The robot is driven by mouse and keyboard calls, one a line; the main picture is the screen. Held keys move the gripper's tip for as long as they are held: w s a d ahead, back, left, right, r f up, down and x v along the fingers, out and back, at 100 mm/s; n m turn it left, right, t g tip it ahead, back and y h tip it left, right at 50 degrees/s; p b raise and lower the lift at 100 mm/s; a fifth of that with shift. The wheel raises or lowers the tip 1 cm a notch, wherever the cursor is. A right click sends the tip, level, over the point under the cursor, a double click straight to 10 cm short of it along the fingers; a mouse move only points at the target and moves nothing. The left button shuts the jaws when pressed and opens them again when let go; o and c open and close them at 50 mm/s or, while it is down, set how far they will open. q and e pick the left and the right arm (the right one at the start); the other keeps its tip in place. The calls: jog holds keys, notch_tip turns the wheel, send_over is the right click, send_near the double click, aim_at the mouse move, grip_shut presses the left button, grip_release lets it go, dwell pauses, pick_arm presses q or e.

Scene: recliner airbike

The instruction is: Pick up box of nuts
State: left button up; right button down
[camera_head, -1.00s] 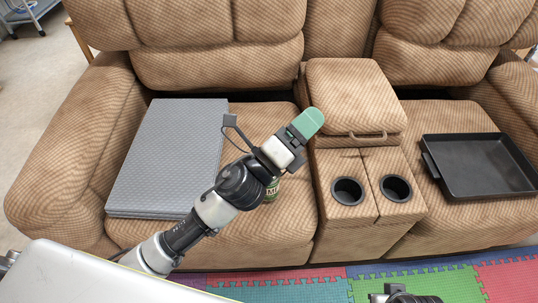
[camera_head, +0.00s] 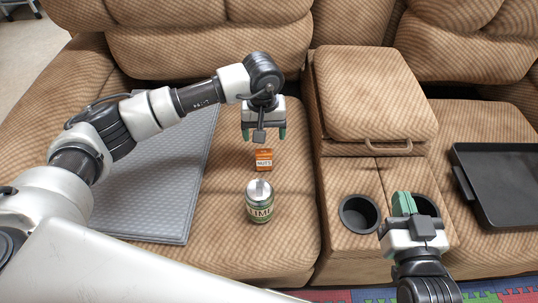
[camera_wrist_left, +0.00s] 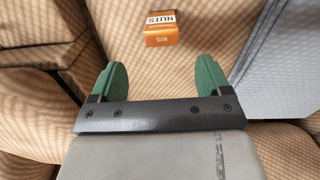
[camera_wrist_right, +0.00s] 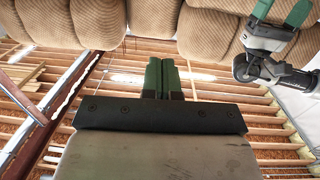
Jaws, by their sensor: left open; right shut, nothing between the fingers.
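The box of nuts (camera_head: 264,160) is a small orange box with a white label, resting on the left seat cushion of the recliner. It also shows in the left wrist view (camera_wrist_left: 160,29), beyond the fingertips and between their lines. My left gripper (camera_head: 264,134) is open and empty, fingers pointing down just behind and above the box, not touching it. Its green fingers show wide apart in the left wrist view (camera_wrist_left: 160,78). My right gripper (camera_head: 403,203) is shut and empty, pointing up in front of the console cup holders; its fingers are together in the right wrist view (camera_wrist_right: 163,76).
A green lime can (camera_head: 259,206) stands in front of the box on the same cushion. A grey textured panel (camera_head: 165,200) lies to the left. The console with a cup holder (camera_head: 358,213) is to the right, then a black tray (camera_head: 505,180).

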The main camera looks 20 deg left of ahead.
aim_at(264, 160)
pick_arm(q)
notch_tip(264, 160, down, 6)
jog(key=shift+a+b, duration=0.1)
jog(key=shift+b, duration=0.6)
jog(key=f, duration=0.1)
jog(key=f+b, duration=0.1)
jog(key=f, duration=0.2)
jog(key=shift+s+f+b, duration=0.15)
jog(key=shift+s+b, duration=0.15)
jog(key=shift+s, duration=0.05)
jog(key=shift+f, duration=0.4)
pick_arm(e)
jog(key=s+r+t+y, duration=0.3)
jog(key=r+t, duration=0.5)
jog(key=r, duration=0.1)
jog(key=shift+a+r+t, duration=0.35)
jog(key=shift+a+t, duration=0.05)
pick_arm(q)
jog(key=shift+c, duration=0.2)
pick_arm(e)
jog(key=shift+s, duration=0.1)
pick_arm(q)
jog(key=c, duration=1)
